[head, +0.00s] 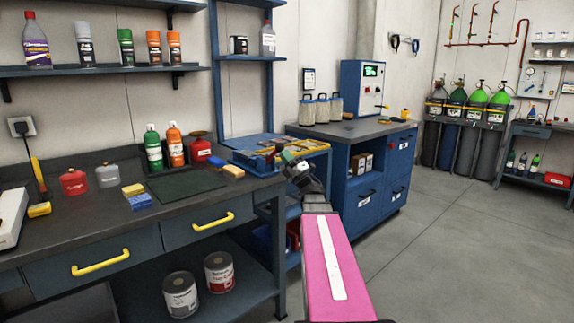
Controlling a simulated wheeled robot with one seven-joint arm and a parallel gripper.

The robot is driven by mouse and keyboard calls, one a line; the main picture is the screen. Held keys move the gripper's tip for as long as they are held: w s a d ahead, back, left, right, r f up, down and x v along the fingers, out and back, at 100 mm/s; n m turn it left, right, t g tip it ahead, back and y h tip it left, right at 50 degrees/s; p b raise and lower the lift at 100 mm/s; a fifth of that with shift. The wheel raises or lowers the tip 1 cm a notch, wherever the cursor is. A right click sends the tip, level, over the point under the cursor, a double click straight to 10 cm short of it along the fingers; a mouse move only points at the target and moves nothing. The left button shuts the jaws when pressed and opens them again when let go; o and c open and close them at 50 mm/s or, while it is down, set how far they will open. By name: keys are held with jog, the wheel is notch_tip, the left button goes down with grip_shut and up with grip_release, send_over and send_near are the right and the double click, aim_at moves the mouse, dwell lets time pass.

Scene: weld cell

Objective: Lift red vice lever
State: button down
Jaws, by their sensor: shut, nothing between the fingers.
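My pink arm reaches forward from the bottom of the head view, toward the right end of the left bench. My gripper (287,161) is at its far end, small, dark and partly mixed with what lies behind it. It is shut, with nothing seen held in it. A small red part (279,147) shows just beyond the gripper, above the bench corner; it may be the red vice lever. The vice body is not clearly seen, as the gripper and wrist cover that spot. Whether the gripper touches the red part I cannot tell.
The left bench (95,235) carries bottles, red and grey cans, sponges and a dark mat (187,184). A blue cabinet (365,190) with a control box (362,88) stands behind and right of my arm. Open floor (470,250) lies to the right; gas cylinders (470,120) stand beyond.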

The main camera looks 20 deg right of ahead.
jog(key=shift+w+a+r+m+g+h, duration=0.15)
jog(key=shift+w+a+r+g+h, duration=0.15)
jog(key=shift+w+r, duration=0.4)
jog(key=shift+w+a+r+m+g+h, duration=0.15)
jog(key=shift+w+r+h, duration=0.25)
jog(key=shift+r, duration=0.5)
jog(key=shift+w+a+r+m+g+h, duration=0.15)
jog(key=shift+w+r+g+h, duration=0.15)
jog(key=shift+w+r, duration=0.4)
jog(key=shift+r, duration=0.25)
jog(key=shift+s+d, duration=0.1)
jog(key=v, duration=1.1)
jog(key=shift+f, duration=0.25)
